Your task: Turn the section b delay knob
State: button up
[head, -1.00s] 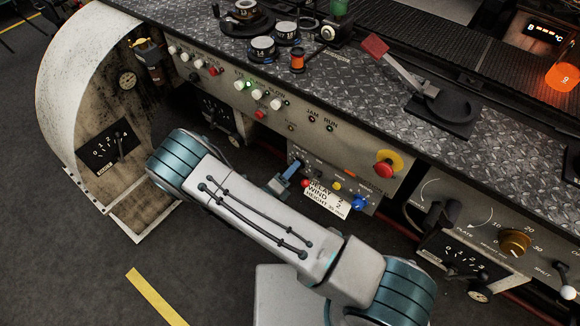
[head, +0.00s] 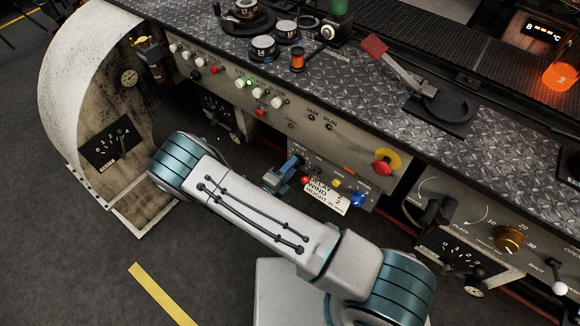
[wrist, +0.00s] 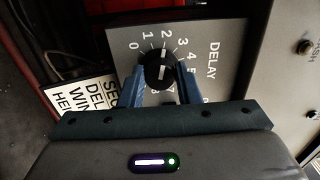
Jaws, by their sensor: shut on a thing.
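The black delay knob (wrist: 158,70) sits on a grey dial plate marked DELAY (wrist: 205,45) with numbers around it. Its white mark points roughly at the 2. My gripper (wrist: 160,82) is shut on the knob, with one blue finger on each side. The lower part of the dial is hidden by the fingers and the gripper body. In the head view my gripper (head: 282,174) is at the low panel under the bench, and the knob is hidden there.
A white card (head: 326,196) reading delay, wind and height hangs right of the gripper; it also shows in the wrist view (wrist: 82,97). A blue knob (head: 358,200) and red stop button (head: 381,168) are further right. The bench edge overhangs above.

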jog(key=shift+a, duration=0.15)
jog(key=o, duration=1)
jog(key=v, duration=1.3)
jog(key=shift+s+a, duration=0.2)
jog(key=shift+s, duration=0.05)
